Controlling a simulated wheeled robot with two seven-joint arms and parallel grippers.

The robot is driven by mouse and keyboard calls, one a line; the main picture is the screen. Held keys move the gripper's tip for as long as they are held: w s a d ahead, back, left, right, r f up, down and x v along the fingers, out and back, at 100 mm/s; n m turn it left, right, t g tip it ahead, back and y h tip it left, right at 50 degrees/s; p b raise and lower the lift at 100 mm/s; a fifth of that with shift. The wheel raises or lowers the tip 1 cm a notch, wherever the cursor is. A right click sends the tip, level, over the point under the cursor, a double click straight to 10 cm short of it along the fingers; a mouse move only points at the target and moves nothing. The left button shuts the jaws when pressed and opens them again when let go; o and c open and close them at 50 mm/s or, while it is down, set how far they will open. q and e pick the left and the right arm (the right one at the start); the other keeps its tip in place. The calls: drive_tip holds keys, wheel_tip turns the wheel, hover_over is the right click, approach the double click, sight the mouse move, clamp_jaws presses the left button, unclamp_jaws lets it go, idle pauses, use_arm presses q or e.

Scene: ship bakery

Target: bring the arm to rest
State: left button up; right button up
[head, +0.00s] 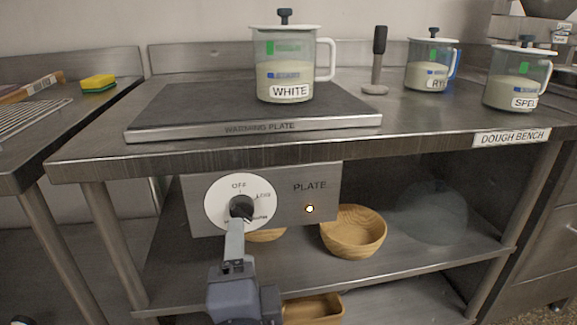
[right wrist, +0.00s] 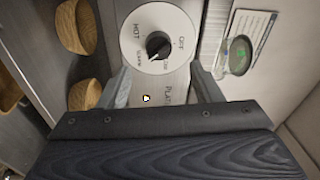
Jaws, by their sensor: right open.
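My right gripper (head: 234,240) is in front of the warming plate's control panel (head: 325,188), just below the black knob (head: 241,207). In the right wrist view its two fingers (right wrist: 162,84) are spread apart with nothing between them. The knob (right wrist: 158,45) shows beyond the fingertips on a round white dial (right wrist: 140,20), not gripped. The dial carries OFF, HOT and WARM labels; I cannot tell surely which one the knob points to. My left gripper is not in view.
The warming plate (head: 180,110) bears a jug labelled WHITE (head: 285,78). More jugs, RYE (head: 427,70) and SPEL (head: 515,80), stand to the right on the dough bench (head: 420,120). Wooden bowls, one of them (head: 353,232) plain to see, sit on the shelf below. A yellow sponge (head: 98,82) lies left.

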drive_tip(key=w+d+n+g+y+p, duration=0.1)
drive_tip(key=w+d+n+g+y, duration=0.4)
drive_tip(key=d+n, duration=0.55)
drive_tip(key=s+d+f+n+g+h+p, duration=0.1)
drive_tip(key=s+d+f+g+h, duration=0.25)
drive_tip(key=s+d+f, duration=0.5)
drive_tip(key=s+d+f+n+g+h, duration=0.15)
drive_tip(key=s+d+f+g, duration=0.3)
drive_tip(key=d+f, duration=0.55)
wheel_tip(320, 180, up, 39)
drive_tip(key=s+d+p, duration=0.1)
drive_tip(key=p, duration=3.7)
drive_tip(key=shift+f, duration=0.15)
